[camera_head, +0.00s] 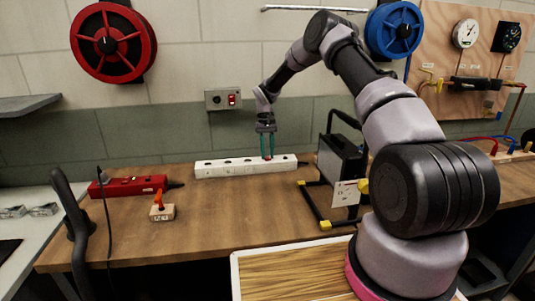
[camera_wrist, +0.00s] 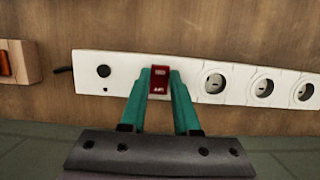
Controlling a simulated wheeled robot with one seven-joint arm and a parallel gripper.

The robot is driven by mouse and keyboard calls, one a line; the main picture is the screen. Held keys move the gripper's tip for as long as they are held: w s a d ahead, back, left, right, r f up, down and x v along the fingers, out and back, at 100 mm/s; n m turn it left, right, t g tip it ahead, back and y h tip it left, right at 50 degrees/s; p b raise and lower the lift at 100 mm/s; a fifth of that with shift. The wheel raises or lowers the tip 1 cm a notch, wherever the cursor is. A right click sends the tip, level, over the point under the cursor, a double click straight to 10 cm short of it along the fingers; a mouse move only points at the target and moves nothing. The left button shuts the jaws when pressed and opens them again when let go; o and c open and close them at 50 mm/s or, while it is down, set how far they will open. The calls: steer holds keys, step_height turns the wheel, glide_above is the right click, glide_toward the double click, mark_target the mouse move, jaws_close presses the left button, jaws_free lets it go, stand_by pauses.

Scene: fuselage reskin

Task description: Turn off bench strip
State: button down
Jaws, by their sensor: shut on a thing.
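A long white bench strip (camera_head: 222,169) with several round sockets lies on the wooden bench against the wall. It also spans the wrist view (camera_wrist: 120,68). Its red rocker switch (camera_wrist: 160,79) sits between the sockets and a round dark spot near one end. My gripper (camera_head: 267,154) points down over the strip's right part in the head view. In the wrist view its two green fingers (camera_wrist: 160,76) stand on either side of the red switch, closed on it. The switch is small and mostly hidden in the head view; I cannot tell its on or off position.
A red power strip (camera_head: 125,187) and a small block with an orange switch (camera_head: 162,211) are left of the white strip. A wall box with a red switch (camera_head: 233,99) is above. A black work lamp (camera_head: 340,160) on a yellow-footed stand is close right.

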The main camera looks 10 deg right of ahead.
steer(key=c, duration=0.6)
jaws_free()
steer(key=shift+c, duration=0.2)
steer(key=v, duration=0.7)
steer(key=shift+r, duration=0.25)
